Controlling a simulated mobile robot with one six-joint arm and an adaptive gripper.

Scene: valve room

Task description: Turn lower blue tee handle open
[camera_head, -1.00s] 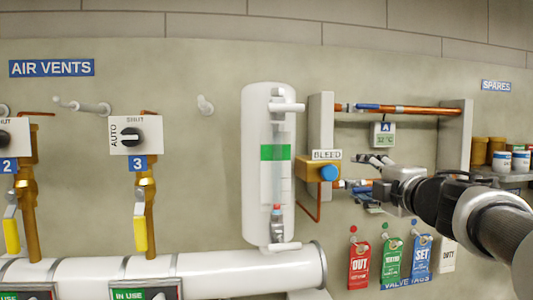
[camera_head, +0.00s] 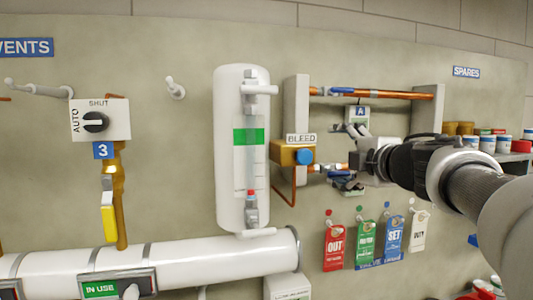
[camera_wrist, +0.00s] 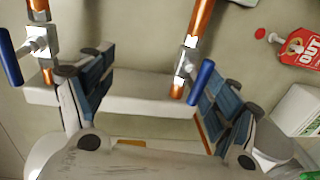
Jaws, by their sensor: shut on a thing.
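The lower blue tee handle (camera_wrist: 201,82) is on the right-hand copper pipe in the wrist view, close beside the tip of my right-hand finger. I cannot tell whether they touch. My gripper (camera_wrist: 155,92) shows its two blue-padded fingers wide apart, with no object visibly clamped between them. In the head view my gripper (camera_head: 350,160) is at the lower copper pipe (camera_head: 325,168), right of the bleed block, and largely hides the lower handle. The upper blue handle (camera_head: 341,91) lies along the upper pipe; in the wrist view it (camera_wrist: 10,58) is outside my left-hand finger.
A pale post (camera_wrist: 150,95) lies behind the fingers. Hanging tags (camera_head: 335,246) are below. A white cylinder (camera_head: 242,205) stands to the left, and a spares shelf (camera_head: 515,157) is at the right.

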